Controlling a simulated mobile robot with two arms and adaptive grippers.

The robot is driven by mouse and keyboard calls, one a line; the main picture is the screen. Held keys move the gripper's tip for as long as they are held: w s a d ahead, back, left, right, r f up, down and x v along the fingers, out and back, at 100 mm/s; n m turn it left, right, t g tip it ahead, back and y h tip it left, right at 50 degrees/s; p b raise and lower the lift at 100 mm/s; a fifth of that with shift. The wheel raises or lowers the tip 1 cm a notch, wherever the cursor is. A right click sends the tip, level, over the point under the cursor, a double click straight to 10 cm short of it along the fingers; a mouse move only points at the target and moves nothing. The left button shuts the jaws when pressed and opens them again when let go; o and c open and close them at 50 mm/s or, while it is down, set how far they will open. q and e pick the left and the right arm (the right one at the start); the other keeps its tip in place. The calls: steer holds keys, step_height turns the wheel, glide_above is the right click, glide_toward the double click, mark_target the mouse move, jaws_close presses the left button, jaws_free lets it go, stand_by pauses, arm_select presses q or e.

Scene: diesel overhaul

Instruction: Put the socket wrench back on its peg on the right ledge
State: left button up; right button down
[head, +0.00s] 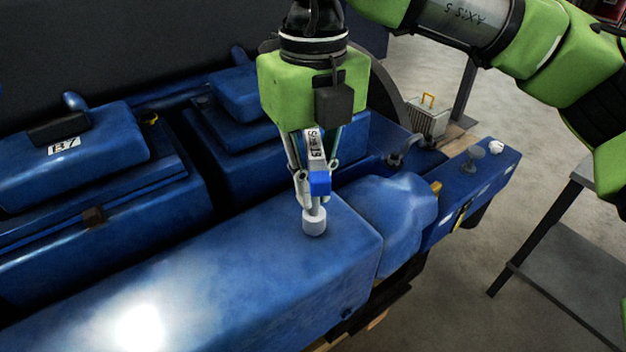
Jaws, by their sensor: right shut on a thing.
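My right gripper (316,185) points down at the centre and is shut on the socket wrench. The wrench shows a blue part (320,183) between the fingers and a pale grey round socket end (314,222) below them. The socket end is over the top of the long blue engine casing; I cannot tell whether it touches. The right ledge (462,190) is a blue block at the right, beyond the casing. A dark grey round-topped peg (473,153) stands on it, with a white knob (495,146) near its far end. My left gripper is out of view.
The long blue casing (200,270) fills the foreground, with raised blue covers (75,150) at the left. A rounded blue housing (385,215) lies between casing and ledge. A grey metal table (580,270) stands at the right, with open floor between it and the engine.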

mark_target(313, 142)
steer(key=shift+f+b, duration=0.4)
steer(key=shift+f, duration=0.2)
steer(key=c, duration=1.5)
jaws_free()
steer(key=shift+r, duration=0.1)
steer(key=shift+r+p, duration=2.85)
steer(key=shift+r, duration=1.6)
